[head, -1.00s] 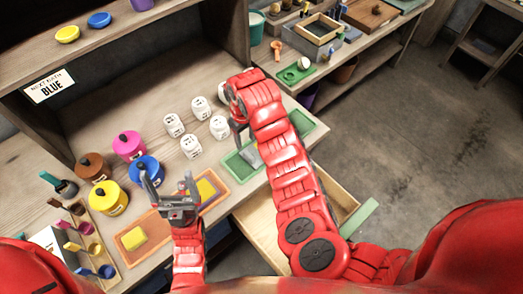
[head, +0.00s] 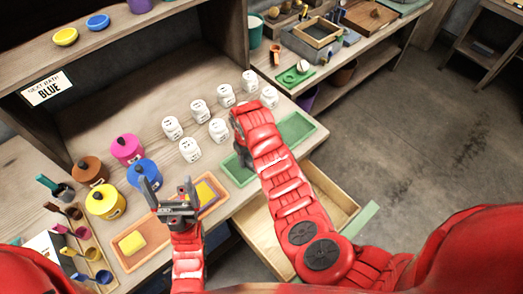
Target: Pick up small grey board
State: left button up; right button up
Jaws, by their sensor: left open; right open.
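I cannot clearly make out the small grey board now. A grey patch showed earlier on the green tray (head: 297,128), where my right arm now covers the middle. My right gripper (head: 242,157) is open and points down at the left part of this tray, mostly hidden behind its own red arm. I cannot tell whether it touches anything. My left gripper (head: 170,190) is open and empty, above the orange tray (head: 126,262) with yellow blocks (head: 132,242).
Several white jars (head: 190,149) stand behind the green tray. Blue (head: 144,174), yellow (head: 105,202), pink (head: 127,149) and brown (head: 91,171) pots stand left. An open wooden drawer (head: 335,190) juts out below the bench. A side bench (head: 375,65) is at back right.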

jog(key=shift+f, duration=0.1)
jog(key=shift+c, duration=0.2)
grip_shut()
dwell(0.5)
